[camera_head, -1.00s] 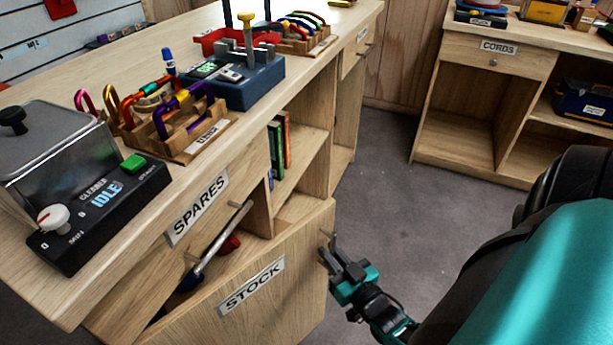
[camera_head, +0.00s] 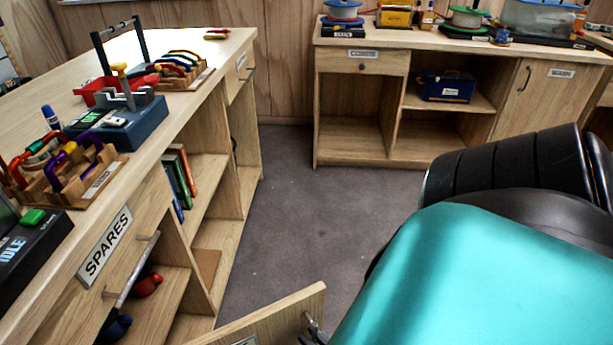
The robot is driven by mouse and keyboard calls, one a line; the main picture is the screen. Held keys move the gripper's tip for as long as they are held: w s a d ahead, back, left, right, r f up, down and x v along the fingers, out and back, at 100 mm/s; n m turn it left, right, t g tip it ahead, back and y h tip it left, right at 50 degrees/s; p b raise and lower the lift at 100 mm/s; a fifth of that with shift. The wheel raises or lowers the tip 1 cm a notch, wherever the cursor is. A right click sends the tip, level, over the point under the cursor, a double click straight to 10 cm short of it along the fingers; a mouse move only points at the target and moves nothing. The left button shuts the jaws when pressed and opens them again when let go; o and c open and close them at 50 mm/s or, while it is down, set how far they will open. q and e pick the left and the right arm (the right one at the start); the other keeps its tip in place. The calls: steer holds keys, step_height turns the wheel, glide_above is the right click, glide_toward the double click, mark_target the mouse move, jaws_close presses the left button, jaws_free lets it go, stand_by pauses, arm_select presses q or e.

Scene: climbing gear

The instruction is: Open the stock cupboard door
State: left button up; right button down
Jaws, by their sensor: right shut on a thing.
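The stock cupboard door (camera_head: 285,318) stands open at the bottom of the view, swung out from the counter. Only its upper part shows, with a sliver of its white label (camera_head: 245,342). My right gripper (camera_head: 311,328) is at the door's outer face near its free edge, shut on the door handle. My arm and the frame's bottom edge hide most of the gripper and the grip. The open cupboard (camera_head: 178,290) shows a red item (camera_head: 147,284) and a dark blue item (camera_head: 115,328) inside. My left gripper is not in view.
The SPARES drawer (camera_head: 108,250) with its bar handle (camera_head: 137,268) is above the cupboard. Shelves with several books (camera_head: 181,180) lie beyond. Grey floor (camera_head: 310,215) is clear between this counter and the back counter (camera_head: 395,160).

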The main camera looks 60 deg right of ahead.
steer(key=shift+s+a, duration=0.3)
steer(key=shift+s, duration=0.2)
steer(key=c, duration=1.3)
jaws_free()
steer(key=shift+c, duration=0.2)
steer(key=s+a, duration=0.2)
steer(key=s, duration=1)
steer(key=shift+s+a+b, duration=0.25)
steer(key=shift+s+b, duration=0.1)
steer(key=shift+b, duration=0.05)
steer(key=shift+c, duration=0.4)
